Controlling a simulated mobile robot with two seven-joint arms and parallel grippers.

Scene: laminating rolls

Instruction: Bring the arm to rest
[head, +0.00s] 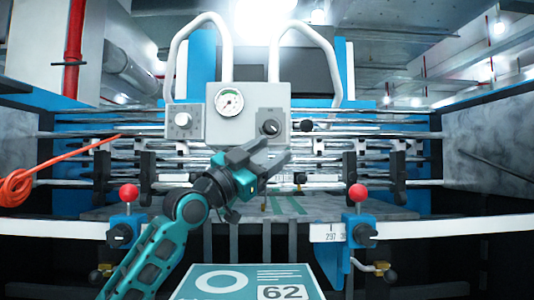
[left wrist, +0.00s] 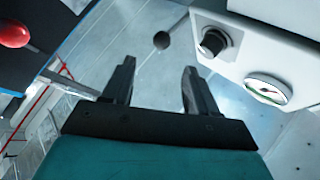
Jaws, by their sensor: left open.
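My left arm (head: 159,252) comes in from the lower left in teal and black. Its left gripper (head: 262,150) is raised in front of the grey control box (head: 228,124), near the knob (head: 270,127) on the box's right side. In the left wrist view, the two dark fingers of the gripper (left wrist: 155,85) stand apart with nothing between them. The knob (left wrist: 214,41) and the round gauge (left wrist: 268,90) show beyond the fingers to the right. I cannot tell from these views whether the gripper touches the box. My right gripper is not in view.
Red-topped levers on blue blocks stand at left (head: 129,193) and right (head: 358,193) of the machine. Steel rollers (head: 390,135) run across behind. A sign marked 62 (head: 245,284) is at the bottom. An orange coiled hose (head: 15,187) hangs at far left.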

